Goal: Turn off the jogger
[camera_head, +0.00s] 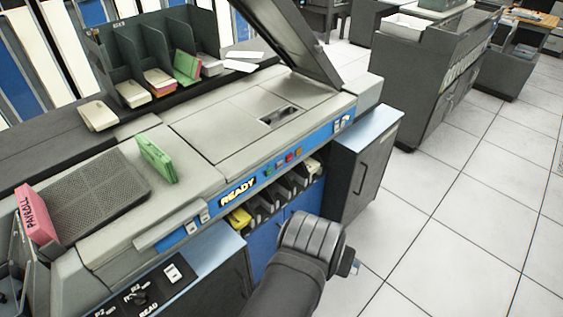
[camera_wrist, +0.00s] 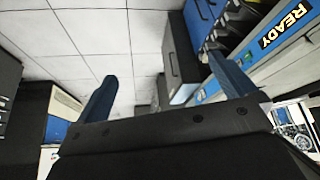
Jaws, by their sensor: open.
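No part is labelled as the jogger, so I cannot tell for sure which it is. A dark switch panel (camera_head: 135,290) at the lower left of the head view carries a knob (camera_head: 136,297), a white rocker switch (camera_head: 173,273) and the word READ. The position of the switch is too small to tell. My gripper (camera_wrist: 168,85) is open and empty in the wrist view, its two blue fingers apart over the floor. In the head view my gripper is mostly hidden behind my wrist, with a bit of fingertip showing, to the right of the panel and in front of the machine.
The grey machine has a blue READY strip (camera_head: 238,190) with coloured buttons. A grey cabinet (camera_head: 363,155) is at right. The tiled floor (camera_head: 450,220) is clear.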

